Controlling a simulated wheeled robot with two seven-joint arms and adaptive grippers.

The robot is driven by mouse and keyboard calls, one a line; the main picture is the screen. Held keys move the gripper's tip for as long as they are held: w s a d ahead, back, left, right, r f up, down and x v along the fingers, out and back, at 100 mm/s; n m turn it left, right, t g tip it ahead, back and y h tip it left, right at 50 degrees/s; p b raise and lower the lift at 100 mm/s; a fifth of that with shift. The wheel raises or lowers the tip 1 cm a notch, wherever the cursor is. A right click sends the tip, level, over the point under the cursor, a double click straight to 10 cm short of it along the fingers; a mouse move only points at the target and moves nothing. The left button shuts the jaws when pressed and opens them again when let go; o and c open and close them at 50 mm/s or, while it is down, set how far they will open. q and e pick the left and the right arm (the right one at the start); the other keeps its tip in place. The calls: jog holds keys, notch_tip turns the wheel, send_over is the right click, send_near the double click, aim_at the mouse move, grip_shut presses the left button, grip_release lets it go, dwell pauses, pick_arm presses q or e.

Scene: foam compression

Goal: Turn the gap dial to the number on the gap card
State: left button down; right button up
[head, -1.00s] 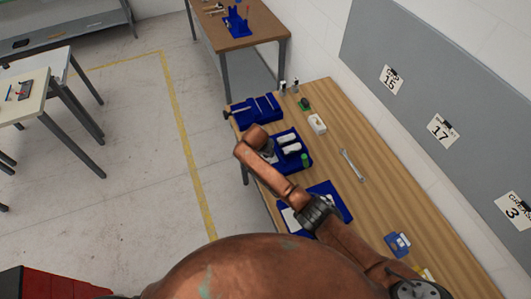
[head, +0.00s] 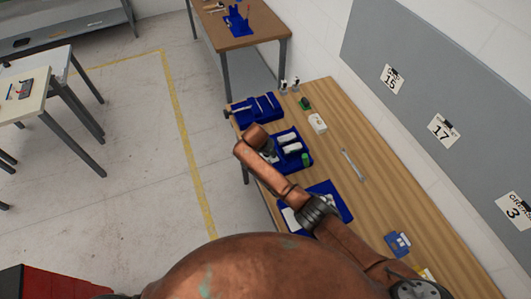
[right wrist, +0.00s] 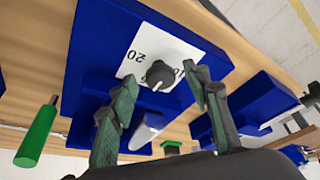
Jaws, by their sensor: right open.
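The gap dial is a dark grey round knob (right wrist: 160,75) with a light pointer line, on a white scale plate (right wrist: 140,52) in the right wrist view. The scale shows a 20 at left and another number partly hidden by a finger. The plate sits on a blue fixture (right wrist: 95,45). My right gripper (right wrist: 161,78) is open, its two fingers appearing either side of the knob; contact cannot be told. My left gripper is out of view.
In the right wrist view, a green-handled tool (right wrist: 38,135) is at left.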

jog(key=v, duration=1.2)
dwell(0.3)
